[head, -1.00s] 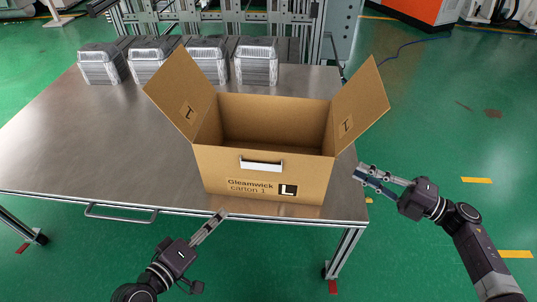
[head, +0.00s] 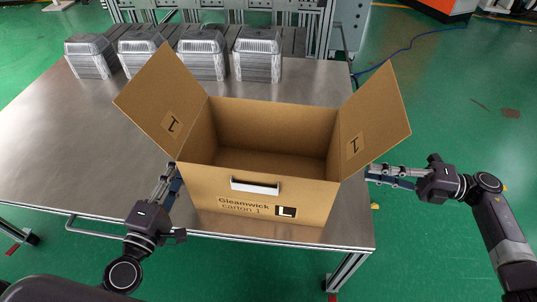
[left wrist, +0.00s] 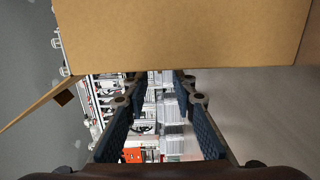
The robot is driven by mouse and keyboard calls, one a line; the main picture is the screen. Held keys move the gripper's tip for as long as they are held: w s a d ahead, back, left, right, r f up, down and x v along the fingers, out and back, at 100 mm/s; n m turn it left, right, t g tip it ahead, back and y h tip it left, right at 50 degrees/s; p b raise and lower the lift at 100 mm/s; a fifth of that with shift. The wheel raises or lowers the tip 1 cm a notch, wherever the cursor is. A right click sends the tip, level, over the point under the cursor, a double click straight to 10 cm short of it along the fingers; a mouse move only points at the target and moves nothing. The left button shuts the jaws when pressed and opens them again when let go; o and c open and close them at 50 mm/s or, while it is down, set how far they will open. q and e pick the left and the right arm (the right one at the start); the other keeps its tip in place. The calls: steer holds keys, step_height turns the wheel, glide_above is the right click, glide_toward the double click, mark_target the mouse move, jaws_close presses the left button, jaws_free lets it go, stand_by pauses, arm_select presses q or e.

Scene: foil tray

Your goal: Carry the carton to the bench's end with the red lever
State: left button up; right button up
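The open, empty-looking carton (head: 205,192), labelled "Gleamwick carton 1", stands upright on the metal bench (head: 60,160) near its front right corner. Its side flaps are spread outward, and a white handle slot shows in front. My left gripper (head: 170,178) is at the carton's left side, close to its front corner. In the left wrist view its fingers (left wrist: 158,85) are apart with nothing between them, and the carton's wall (left wrist: 180,35) fills the top. My right gripper (head: 370,174) has its fingers apart beside the carton's right side; contact is unclear. I see no red lever.
Several foil-covered trays (head: 203,58) stand in a row along the bench's back edge. A metal frame (head: 345,35) rises behind. A bar handle (head: 95,229) sticks out from the front edge. The bench's left part is bare, and green floor is open at right.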

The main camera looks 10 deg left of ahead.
mark_target(192, 146)
arm_select(q)
steer(key=shift+w, duration=0.3)
arm_select(e)
steer(key=shift+w, duration=0.3)
arm_select(q)
steer(key=shift+s, duration=0.1)
arm_select(e)
steer(key=shift+s, duration=0.1)
